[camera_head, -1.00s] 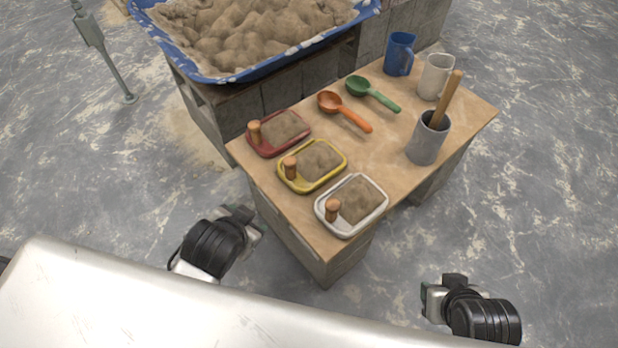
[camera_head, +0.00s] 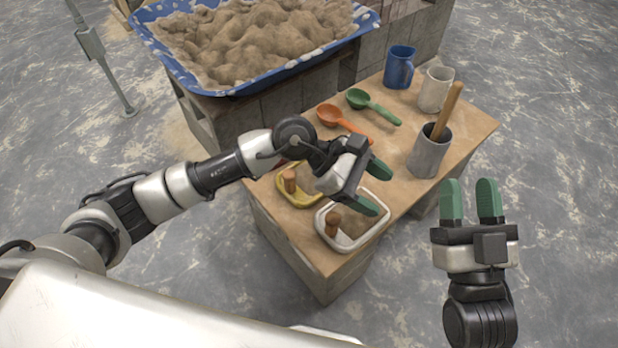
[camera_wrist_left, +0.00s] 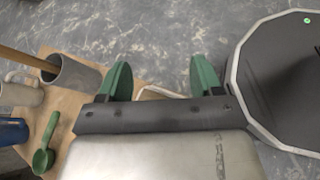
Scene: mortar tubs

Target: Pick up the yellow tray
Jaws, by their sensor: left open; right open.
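The yellow tray (camera_head: 283,195) sits on the wooden table, with an orange-brown knob at its left end. My left arm and wrist cover its upper right part. My left gripper (camera_head: 378,188) is open and empty, over the table to the right of the yellow tray and above the far part of the white tray. In the left wrist view its two green fingers (camera_wrist_left: 162,80) are apart with nothing held between them. My right gripper (camera_head: 469,190) is open and empty, right of the table.
The white tray (camera_head: 345,248) sits nearer the table's front corner. The red tray is almost wholly hidden behind my left arm. Orange scoop (camera_head: 330,115), green scoop (camera_head: 358,98), blue mug (camera_head: 399,68), white mug (camera_head: 435,88) and grey pot (camera_head: 429,155) with a wooden stick stand farther back.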

